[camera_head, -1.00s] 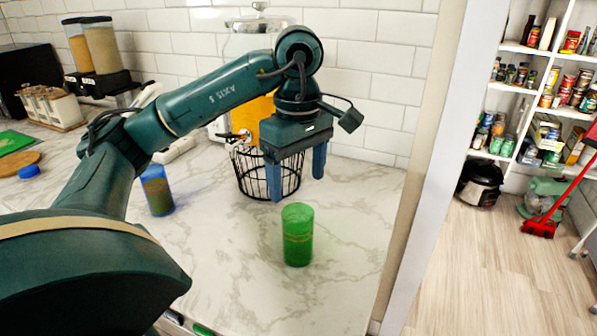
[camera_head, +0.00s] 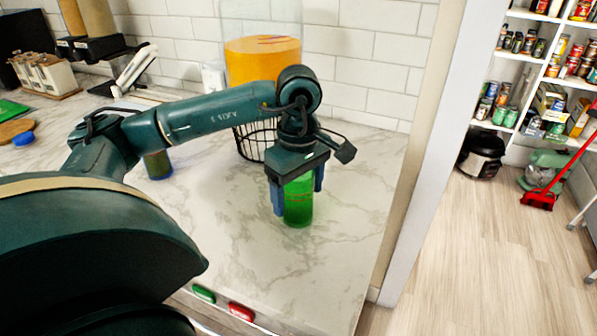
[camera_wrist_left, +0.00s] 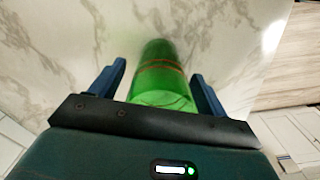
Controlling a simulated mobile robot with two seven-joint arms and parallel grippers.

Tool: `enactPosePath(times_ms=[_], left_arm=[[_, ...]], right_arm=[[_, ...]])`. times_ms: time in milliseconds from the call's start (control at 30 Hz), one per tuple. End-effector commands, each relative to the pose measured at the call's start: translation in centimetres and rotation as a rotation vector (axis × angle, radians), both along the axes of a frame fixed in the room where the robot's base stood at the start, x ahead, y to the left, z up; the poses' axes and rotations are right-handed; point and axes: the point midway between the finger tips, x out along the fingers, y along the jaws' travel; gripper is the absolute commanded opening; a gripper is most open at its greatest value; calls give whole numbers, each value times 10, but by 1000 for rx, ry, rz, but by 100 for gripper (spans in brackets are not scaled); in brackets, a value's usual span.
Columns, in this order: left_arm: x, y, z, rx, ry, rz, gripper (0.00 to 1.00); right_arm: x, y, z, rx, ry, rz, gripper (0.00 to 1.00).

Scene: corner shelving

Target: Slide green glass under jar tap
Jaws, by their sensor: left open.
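The green glass (camera_head: 299,205) stands upright on the marble counter, near its right end. My left gripper (camera_head: 298,203) is open, with its blue fingers on either side of the glass. In the left wrist view the glass (camera_wrist_left: 158,75) is between the two fingers of the left gripper (camera_wrist_left: 159,72), with a visible gap at each side. The jar (camera_head: 262,62) of orange drink is behind my arm on a black wire stand (camera_head: 250,143). Its tap is hidden by my arm. My right gripper is not in view.
A blue glass (camera_head: 157,166) stands to the left, partly covered by my arm. A green (camera_head: 204,294) and a red item (camera_head: 241,312) are at the counter's front edge. The counter (camera_head: 330,250) in front of the green glass is clear. A wall edge bounds it right.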

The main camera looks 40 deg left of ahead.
Motion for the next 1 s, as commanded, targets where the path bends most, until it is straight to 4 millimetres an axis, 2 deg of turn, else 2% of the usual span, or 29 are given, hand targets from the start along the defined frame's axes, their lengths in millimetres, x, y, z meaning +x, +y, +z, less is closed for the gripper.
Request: enactPosePath(times_ms=[133,433,1000], left_arm=[[0,0,-7,0,0,0,76],[0,0,-7,0,-1,0,74],[0,0,-7,-1,-1,0,28]], right_arm=[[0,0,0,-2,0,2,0],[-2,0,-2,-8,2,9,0],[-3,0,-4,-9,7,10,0]])
